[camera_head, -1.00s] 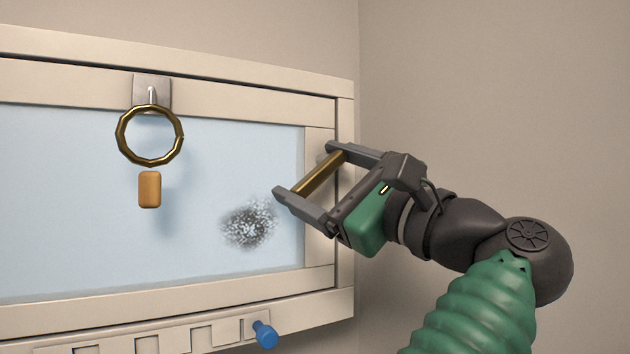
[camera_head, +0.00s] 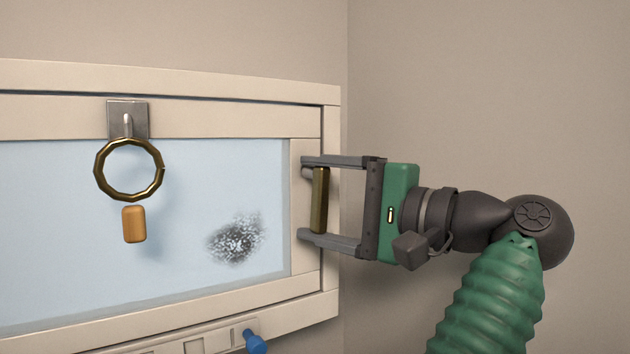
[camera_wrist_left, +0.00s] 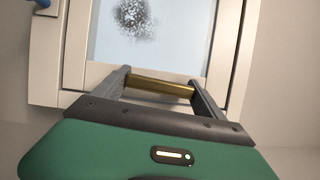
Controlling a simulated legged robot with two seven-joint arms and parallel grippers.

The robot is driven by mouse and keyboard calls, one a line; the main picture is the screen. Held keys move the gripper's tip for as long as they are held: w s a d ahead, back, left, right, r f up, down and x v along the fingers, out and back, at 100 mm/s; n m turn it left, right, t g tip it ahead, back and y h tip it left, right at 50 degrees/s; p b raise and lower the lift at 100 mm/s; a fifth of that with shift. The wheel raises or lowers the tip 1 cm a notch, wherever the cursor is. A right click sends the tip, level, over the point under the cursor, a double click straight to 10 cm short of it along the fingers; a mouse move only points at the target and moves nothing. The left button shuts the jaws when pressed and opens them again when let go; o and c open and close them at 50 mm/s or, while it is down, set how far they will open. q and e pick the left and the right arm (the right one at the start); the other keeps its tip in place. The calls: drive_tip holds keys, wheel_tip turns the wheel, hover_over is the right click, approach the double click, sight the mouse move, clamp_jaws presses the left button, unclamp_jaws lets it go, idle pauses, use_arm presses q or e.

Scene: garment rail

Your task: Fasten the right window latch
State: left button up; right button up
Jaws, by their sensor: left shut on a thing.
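The right window latch (camera_head: 320,202) is a brass bar on the right side of the window frame. It stands upright in the head view. My left gripper (camera_head: 304,198) reaches in from the right and is shut on this bar, one finger at its top end and one at its bottom end. In the left wrist view the bar (camera_wrist_left: 160,87) spans between the two fingers of the gripper (camera_wrist_left: 160,77). The latch's pivot shows only in part behind the upper finger. My right gripper is in neither view.
A brass ring (camera_head: 129,170) hangs from a metal plate (camera_head: 128,120) at the top of the window frame, with an orange tag (camera_head: 134,225) below. A dark smudge (camera_head: 236,240) marks the pane. A blue knob (camera_head: 255,342) sits below the frame. The wall at right is clear.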

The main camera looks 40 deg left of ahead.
use_arm(q)
drive_tip(key=shift+w+d+f+n+p, duration=0.1)
drive_tip(key=shift+w+f+n+p, duration=0.05)
drive_tip(key=shift+n+p, duration=0.2)
drive_tip(key=shift+f+h, duration=0.1)
drive_tip(key=shift+h, duration=0.2)
drive_tip(key=o, duration=2)
drive_tip(key=shift+d, duration=0.1)
drive_tip(key=shift+d+r, duration=0.15)
drive_tip(key=shift+r, duration=0.05)
